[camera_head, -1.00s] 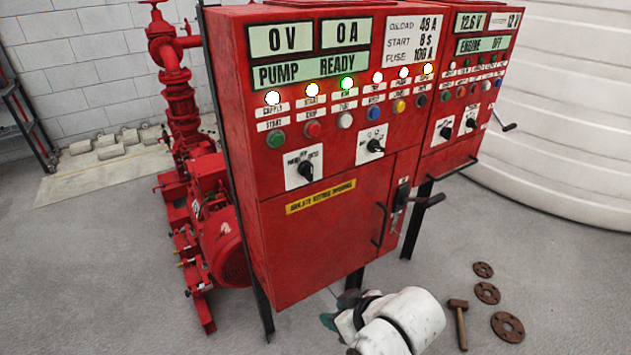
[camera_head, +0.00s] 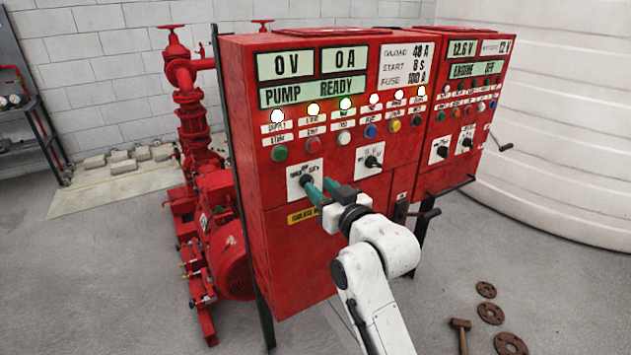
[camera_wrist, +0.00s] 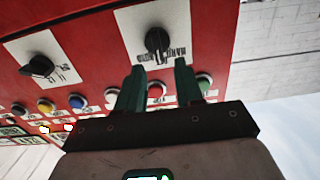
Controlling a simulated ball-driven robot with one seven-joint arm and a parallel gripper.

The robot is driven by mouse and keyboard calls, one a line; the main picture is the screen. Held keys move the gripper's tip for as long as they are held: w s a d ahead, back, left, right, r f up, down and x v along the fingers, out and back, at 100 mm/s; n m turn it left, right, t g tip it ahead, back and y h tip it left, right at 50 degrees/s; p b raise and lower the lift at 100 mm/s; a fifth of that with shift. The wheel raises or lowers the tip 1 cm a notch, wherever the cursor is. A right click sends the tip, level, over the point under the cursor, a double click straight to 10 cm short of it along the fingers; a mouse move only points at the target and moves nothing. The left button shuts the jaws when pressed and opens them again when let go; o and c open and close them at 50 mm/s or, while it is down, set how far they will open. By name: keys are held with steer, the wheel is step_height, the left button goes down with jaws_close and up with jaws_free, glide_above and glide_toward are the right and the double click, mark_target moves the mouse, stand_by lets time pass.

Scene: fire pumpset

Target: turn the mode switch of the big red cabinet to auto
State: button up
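The big red cabinet (camera_head: 245,185) stands in the middle of the head view. Its black mode switch (camera_head: 306,179) sits on a white plate low on the left of the front. In the wrist view the switch knob (camera_wrist: 157,40) shows close up, and the plate reads upside down, with "AUTO" partly legible. Which position the knob points to I cannot tell. My gripper (camera_head: 317,181) faces the plate; in the wrist view its green fingers (camera_wrist: 159,68) are apart, with nothing between them. The knob lies just beyond the fingertips, roughly between them. Contact is not visible.
A second black knob (camera_head: 373,162) sits to the right on the same cabinet. A row of coloured buttons (camera_head: 343,138) runs above the switches. A smaller red cabinet (camera_head: 460,110) adjoins on the right. A hammer (camera_head: 460,335) and rusty flanges (camera_head: 490,313) lie on the floor.

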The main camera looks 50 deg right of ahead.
mark_target(312, 180)
steer(key=shift+x, duration=1.5)
jaws_close()
